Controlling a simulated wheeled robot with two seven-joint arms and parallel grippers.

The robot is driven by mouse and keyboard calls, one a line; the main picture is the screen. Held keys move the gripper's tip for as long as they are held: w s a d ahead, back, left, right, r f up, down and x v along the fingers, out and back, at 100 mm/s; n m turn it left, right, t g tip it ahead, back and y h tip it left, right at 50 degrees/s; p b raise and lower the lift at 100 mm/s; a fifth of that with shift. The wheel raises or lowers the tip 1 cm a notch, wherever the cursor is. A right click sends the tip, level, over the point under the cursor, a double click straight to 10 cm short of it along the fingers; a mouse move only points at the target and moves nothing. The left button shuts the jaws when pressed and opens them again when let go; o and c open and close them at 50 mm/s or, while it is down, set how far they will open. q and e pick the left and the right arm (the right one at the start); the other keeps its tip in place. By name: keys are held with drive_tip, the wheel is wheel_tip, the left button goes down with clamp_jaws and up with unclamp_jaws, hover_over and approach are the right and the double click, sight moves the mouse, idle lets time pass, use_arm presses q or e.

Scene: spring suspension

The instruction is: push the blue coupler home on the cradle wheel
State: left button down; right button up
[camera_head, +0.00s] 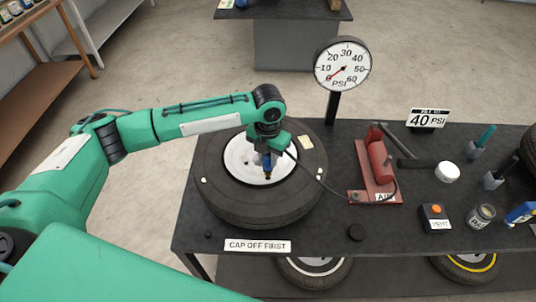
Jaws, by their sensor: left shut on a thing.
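The cradle wheel (225,195), a black tyre with a white rim, lies flat on the dark bench. My left gripper (267,155) points down over the rim, inside the tyre's opening, and is shut on the blue coupler (267,161). The coupler's lower end looks brass or orange and sits close over the rim. Whether it touches a valve stem I cannot tell, as the stem is not clearly visible. A thin dark hose (345,200) curves from near my gripper to the red pump (381,165). My right gripper is not in view.
A PSI gauge (342,65) stands behind the wheel, its needle near the low end. A "40 PSI" sign (428,118), an orange-button box (435,217) and a jar (481,216) stand to the right.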

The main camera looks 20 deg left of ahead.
use_arm(q)
drive_tip(key=shift+f, duration=0.55)
drive_tip(key=c, duration=1.1)
unclamp_jaws()
drive_tip(key=shift+r+p, duration=0.4)
drive_tip(key=shift+r, duration=0.15)
wheel_tip(320, 180, up, 6)
drive_tip(key=p, duration=0.5)
drive_tip(key=shift+p, duration=0.35)
drive_tip(key=shift+f, duration=0.1)
